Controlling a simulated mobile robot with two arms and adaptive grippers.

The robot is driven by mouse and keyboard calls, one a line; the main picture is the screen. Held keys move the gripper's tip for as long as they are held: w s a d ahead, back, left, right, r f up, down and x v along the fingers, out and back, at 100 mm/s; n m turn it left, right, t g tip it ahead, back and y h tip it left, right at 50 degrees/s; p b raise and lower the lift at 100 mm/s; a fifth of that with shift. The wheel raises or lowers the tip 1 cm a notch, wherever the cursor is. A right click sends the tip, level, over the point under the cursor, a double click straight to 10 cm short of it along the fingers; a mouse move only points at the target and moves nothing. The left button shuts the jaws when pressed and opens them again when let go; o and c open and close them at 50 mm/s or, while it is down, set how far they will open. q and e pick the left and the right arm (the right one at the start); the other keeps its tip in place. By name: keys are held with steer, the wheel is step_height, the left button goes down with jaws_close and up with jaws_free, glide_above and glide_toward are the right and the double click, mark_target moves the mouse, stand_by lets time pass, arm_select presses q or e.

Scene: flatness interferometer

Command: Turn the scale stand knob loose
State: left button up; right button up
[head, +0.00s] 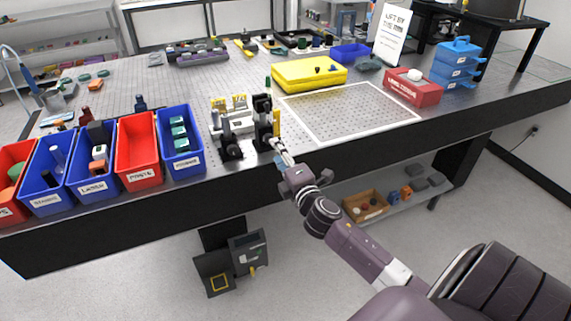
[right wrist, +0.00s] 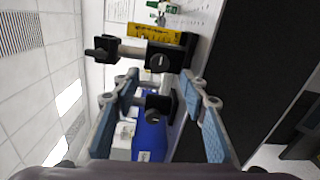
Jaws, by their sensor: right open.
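In the head view, a small stand setup (head: 263,112) with black blocks and pale posts sits near the table's front edge, with yellow scale pieces beside it. In the right wrist view, a black block with a round slotted knob (right wrist: 158,63) sits on a pale rod, close to a yellow scale (right wrist: 153,32). A second dark knob (right wrist: 151,114) shows between my fingers. I cannot tell which is the scale stand knob. My right gripper (head: 281,153) is open, just in front of the stand; its blue-padded fingers show in the wrist view (right wrist: 159,88), apart from the first knob. My left gripper is out of view.
Blue and red labelled bins (head: 140,157) line the table's front left. A white-bordered area (head: 350,110) to the right is clear.

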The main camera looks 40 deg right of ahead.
steer(key=v, duration=0.5)
steer(key=shift+s+a, duration=0.1)
steer(key=shift+s, duration=0.25)
steer(key=s+f+m+g, duration=0.2)
steer(key=s+f+g, duration=0.1)
steer(key=f, duration=0.9)
steer(key=s+f+m+g, duration=0.2)
steer(key=f, duration=1)
steer(key=s+a+f+m+g+y, duration=0.1)
steer(key=s+a+f+m+g, duration=0.1)
steer(key=s+f, duration=0.45)
steer(key=s+a+f+m+g+y, duration=0.15)
steer(key=s+f, duration=0.25)
steer(key=f, duration=0.6)
steer(key=s+a+f+m+g, duration=0.2)
steer(key=s+a+f, duration=0.2)
steer(key=s, duration=0.7)
steer(key=s+a+f+m+g+y, duration=0.1)
steer(key=s+a+f+m+g, duration=0.1)
steer(key=s+f, duration=0.6)
steer(key=s+a+f+m+g, duration=0.3)
steer(key=s+a+f, duration=0.3)
steer(key=s, duration=0.7)
steer(key=shift+s+a+f+g, duration=0.35)
steer(key=shift+s+f, duration=0.05)
steer(key=shift+f, duration=0.05)
